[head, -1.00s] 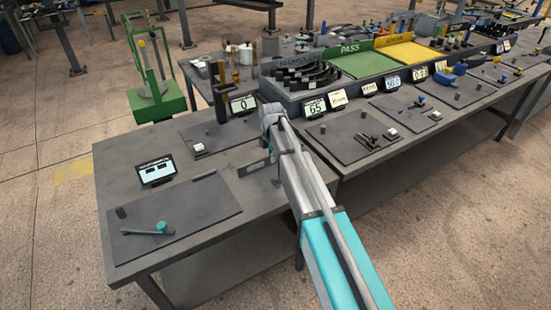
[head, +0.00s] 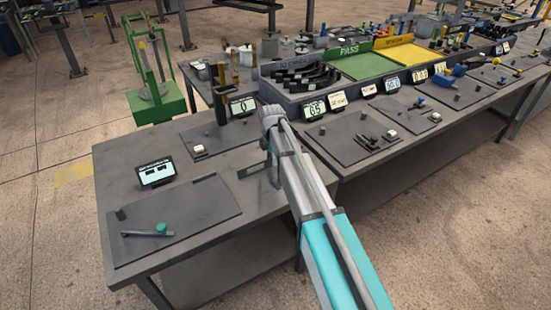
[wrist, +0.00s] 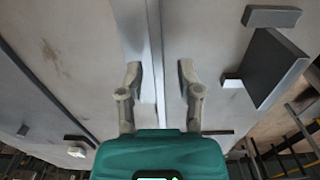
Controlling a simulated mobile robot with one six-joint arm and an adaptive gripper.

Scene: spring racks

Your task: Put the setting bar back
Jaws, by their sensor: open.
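My gripper (wrist: 160,92) is open in the wrist view, its two fingers apart above a grey bench surface. A thin pale strip (wrist: 157,55) runs lengthwise between the fingers; I cannot tell whether it is a bar or a bench seam. In the head view the gripper hangs low over the near bench, partly hidden by my arm. A dark flat piece (head: 250,170) shows beside it there. I cannot tell for sure which piece is the setting bar.
A dark post (head: 221,105) and a white cube (head: 199,150) are on the mat farther back. Green and yellow trays stand at the back.

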